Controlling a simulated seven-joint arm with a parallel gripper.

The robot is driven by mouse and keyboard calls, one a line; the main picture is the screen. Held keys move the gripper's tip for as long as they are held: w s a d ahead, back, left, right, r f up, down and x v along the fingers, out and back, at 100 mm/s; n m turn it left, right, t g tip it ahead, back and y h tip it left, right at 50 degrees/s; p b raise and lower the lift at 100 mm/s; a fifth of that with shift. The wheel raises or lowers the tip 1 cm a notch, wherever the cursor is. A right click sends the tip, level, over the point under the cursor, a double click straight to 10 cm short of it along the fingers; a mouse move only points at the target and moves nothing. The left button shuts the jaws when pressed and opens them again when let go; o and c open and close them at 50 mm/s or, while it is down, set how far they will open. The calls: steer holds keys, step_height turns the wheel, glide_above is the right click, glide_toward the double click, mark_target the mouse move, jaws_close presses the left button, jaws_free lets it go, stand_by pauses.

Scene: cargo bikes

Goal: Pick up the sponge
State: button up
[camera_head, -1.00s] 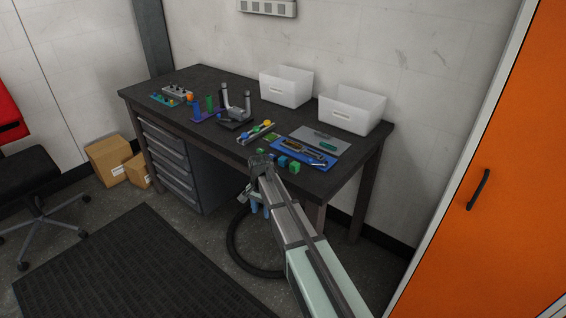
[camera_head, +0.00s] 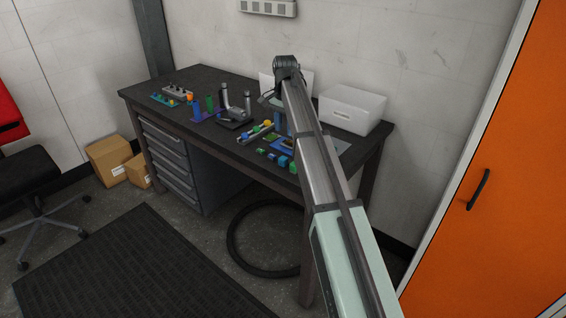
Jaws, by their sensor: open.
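I cannot pick out the sponge for certain. A small green flat piece (camera_head: 271,137) lies on the dark workbench (camera_head: 205,82), beside a tray with yellow and blue balls (camera_head: 257,133); it is too small to identify. Small green and blue blocks (camera_head: 282,161) lie near the bench's front edge. My gripper (camera_head: 281,123) points down over the right half of the bench, behind the tray and blocks as seen here. It is open, and I see nothing held in it. My arm hides much of the grey mat and the tools there.
Two white bins stand at the back, the right one (camera_head: 352,109) clear and the left one (camera_head: 302,84) partly behind my arm. A black stand with upright cylinders (camera_head: 235,115) and coloured parts (camera_head: 203,108) occupy the bench's middle. An orange cabinet (camera_head: 500,150) stands at right.

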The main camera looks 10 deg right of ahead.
glide_above(283, 158)
steer(key=f, duration=0.8)
steer(key=shift+d+f, duration=0.2)
steer(key=shift+d, duration=0.05)
steer(key=shift+a+f, duration=0.15)
steer(key=shift+f, duration=1.2)
steer(key=shift+a+f, duration=0.1)
steer(key=shift+f, duration=1.2)
steer(key=c, duration=0.7)
